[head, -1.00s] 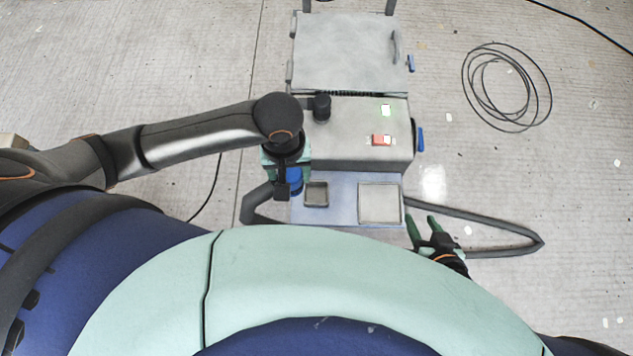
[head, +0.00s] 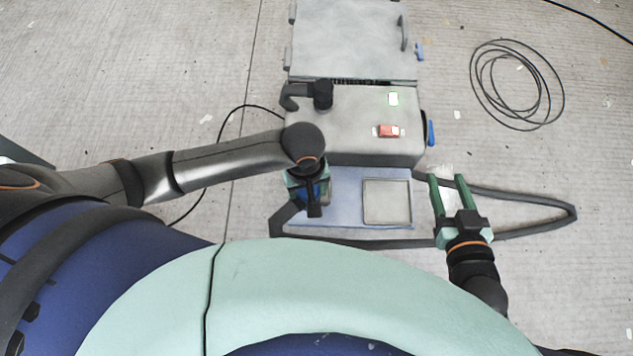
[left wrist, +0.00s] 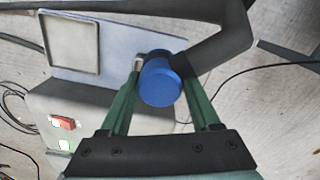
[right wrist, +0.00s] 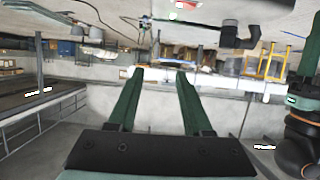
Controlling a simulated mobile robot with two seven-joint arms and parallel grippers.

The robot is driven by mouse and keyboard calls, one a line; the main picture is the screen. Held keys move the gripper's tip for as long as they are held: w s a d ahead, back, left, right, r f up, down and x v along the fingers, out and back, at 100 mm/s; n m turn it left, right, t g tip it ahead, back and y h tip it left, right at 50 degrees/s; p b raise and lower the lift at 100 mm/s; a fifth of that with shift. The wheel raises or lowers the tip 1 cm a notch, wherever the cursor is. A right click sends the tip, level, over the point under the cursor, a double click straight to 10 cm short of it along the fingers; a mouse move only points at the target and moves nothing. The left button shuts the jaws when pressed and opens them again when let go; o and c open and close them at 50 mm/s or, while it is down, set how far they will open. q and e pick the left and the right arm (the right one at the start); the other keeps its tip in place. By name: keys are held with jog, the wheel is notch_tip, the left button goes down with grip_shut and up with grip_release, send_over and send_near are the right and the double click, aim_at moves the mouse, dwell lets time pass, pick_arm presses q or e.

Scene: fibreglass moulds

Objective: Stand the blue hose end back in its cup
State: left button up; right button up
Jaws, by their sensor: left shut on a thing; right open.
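The blue hose end (left wrist: 160,84) is a round blue cylinder on a thick dark grey hose (left wrist: 222,45). My left gripper (head: 313,203) is shut on it, with one green finger on each side in the left wrist view. It is over the left part of the pale blue shelf (head: 348,190) at the machine's front. The small square cup on that part of the shelf is hidden by my left gripper in the head view. I cannot tell whether the hose end is above or inside it. My right gripper (head: 449,178) is open and empty, right of the shelf.
A shallow square tray (head: 387,181) lies on the shelf's right part. Behind stands the grey machine (head: 350,130) with a red switch (head: 390,131) and black pipe fitting (head: 322,95). The hose loops right across the floor. A black cable coil (head: 517,85) lies far right.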

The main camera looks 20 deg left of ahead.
notch_tip(320, 180, up, 11)
jog(key=w+n+t+y+b, duration=0.2)
jog(key=t, duration=0.3)
pick_arm(q)
jog(key=w+f+b, duration=0.1)
jog(key=w+f, duration=0.1)
jog(key=f, duration=0.1)
jog(key=w+f+b, duration=0.1)
jog(key=w+f, duration=0.1)
jog(key=f, duration=0.1)
jog(key=w+f+b, duration=0.1)
jog(key=w+f, duration=0.1)
jog(key=f, duration=0.1)
jog(key=shift+w+f, duration=0.15)
jog(key=shift+f, duration=0.1)
pick_arm(e)
jog(key=s+r+n+t+y, duration=0.1)
jog(key=s+r+n+y, duration=0.1)
jog(key=r, duration=0.3)
jog(key=s+a+r+n+t+y, duration=0.1)
jog(key=s+r+n+y, duration=0.1)
jog(key=r+n+y, duration=0.1)
jog(key=s+a+r+n+t+y, duration=0.1)
jog(key=s+r+n+y, duration=0.1)
jog(key=r, duration=0.5)
jog(key=s+y, duration=0.1)
jog(key=y, duration=0.1)
jog(key=shift+r+t+y, duration=0.3)
jog(key=shift+r+t, duration=0.1)
